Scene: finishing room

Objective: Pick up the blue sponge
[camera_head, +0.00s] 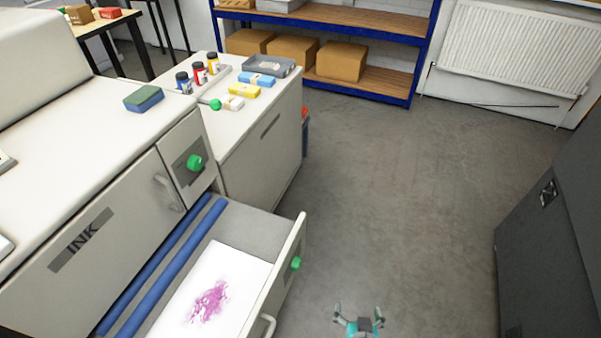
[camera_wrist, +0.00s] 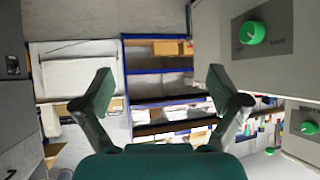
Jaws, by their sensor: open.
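The blue sponge (camera_head: 144,98), a small block with a green top and blue sides, lies on the white top of the ink machine (camera_head: 75,112) at the left in the head view. My gripper (camera_head: 358,312) is at the bottom of the head view, over open floor, well to the right of and nearer than the sponge. In the wrist view, my gripper (camera_wrist: 160,85) has its two fingers spread wide with nothing between them. The sponge does not show in the wrist view.
An open drawer (camera_head: 258,222) with a purple-stained sheet juts out between my gripper and the machine. A side cabinet (camera_head: 244,127) holds bottles, a tray and small blue and yellow packs. A blue-framed shelf (camera_head: 390,94) stands behind. A dark cabinet (camera_head: 550,240) is at right.

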